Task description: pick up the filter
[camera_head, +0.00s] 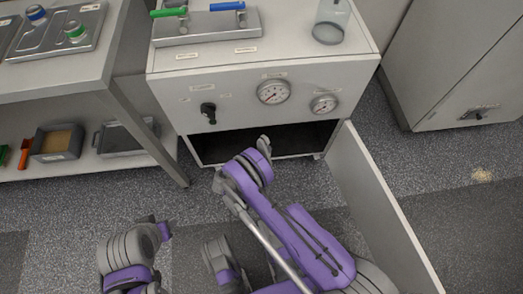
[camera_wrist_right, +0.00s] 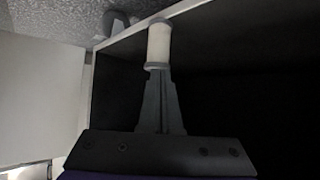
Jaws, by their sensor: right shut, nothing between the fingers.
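In the right wrist view, a small white cylinder with a grey end, which looks like the filter (camera_wrist_right: 159,46), sits straight beyond the fingertips, at the pale edge of the dark compartment. My right gripper (camera_wrist_right: 158,72) is shut with nothing between its fingers. Its tips are right at the cylinder's near end; I cannot tell whether they touch it. In the head view, my right arm reaches to the cabinet's open lower compartment (camera_head: 300,137); its gripper and the filter are hidden there. My left gripper is not in view.
The compartment's door (camera_head: 385,205) stands open to the right of my arm. The cabinet front (camera_head: 240,85) has gauges and a black knob. A grey workbench (camera_head: 60,78) stands left, with a lower shelf of bins. Carpeted floor lies between.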

